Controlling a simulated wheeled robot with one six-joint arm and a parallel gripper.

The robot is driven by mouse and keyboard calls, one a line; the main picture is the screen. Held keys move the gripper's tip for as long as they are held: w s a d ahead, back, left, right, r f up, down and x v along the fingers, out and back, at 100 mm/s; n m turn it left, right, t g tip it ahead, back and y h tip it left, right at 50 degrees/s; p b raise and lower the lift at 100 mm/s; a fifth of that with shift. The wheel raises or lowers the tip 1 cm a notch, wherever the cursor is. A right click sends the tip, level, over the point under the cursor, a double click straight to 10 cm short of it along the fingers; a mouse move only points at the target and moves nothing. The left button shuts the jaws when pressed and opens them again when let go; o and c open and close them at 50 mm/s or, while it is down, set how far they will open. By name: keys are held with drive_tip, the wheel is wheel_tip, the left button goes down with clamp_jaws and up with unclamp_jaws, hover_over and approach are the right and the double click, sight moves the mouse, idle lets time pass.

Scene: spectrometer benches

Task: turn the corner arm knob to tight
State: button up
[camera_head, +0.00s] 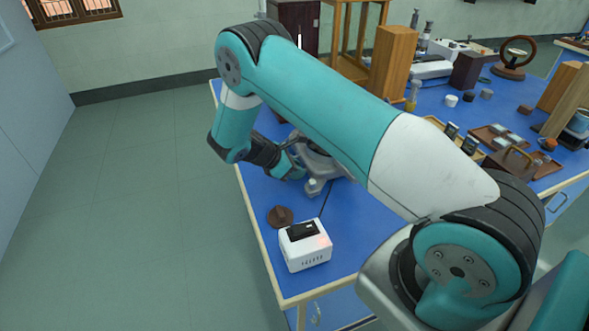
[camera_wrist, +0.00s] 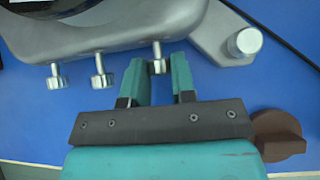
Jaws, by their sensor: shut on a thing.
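A grey metal instrument (camera_wrist: 110,25) fills the top of the wrist view; it also shows in the head view (camera_head: 325,168), partly behind my arm. Several silver knobs show on it. Two small ones, the left knob (camera_wrist: 56,78) and the middle knob (camera_wrist: 101,72), stick out from its curved edge. A third small knob (camera_wrist: 158,66) sits between the fingers of my gripper (camera_wrist: 159,62), which is shut on it. A larger round knob (camera_wrist: 245,42) stands on the end of a foot to the right, apart from my gripper. No tightness marking is readable. My gripper is small in the head view (camera_head: 297,172).
A brown round piece (camera_wrist: 278,136) lies close to the right of my gripper, also in the head view (camera_head: 280,216). A white box (camera_head: 305,247) stands near the bench's front corner. Wooden blocks and trays crowd the right. The blue bench (camera_head: 262,190) is bare along its left edge.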

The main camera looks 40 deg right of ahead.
drive_tip(key=shift+s+m+t+h, duration=0.1)
drive_tip(key=shift+m+t+h, duration=0.3)
drive_tip(key=shift+t, duration=0.6)
drive_tip(key=o, duration=0.9)
drive_tip(key=shift+a, duration=0.15)
drive_tip(key=b+v, duration=0.2)
drive_tip(key=v, duration=1.5)
drive_tip(key=shift+r, duration=0.2)
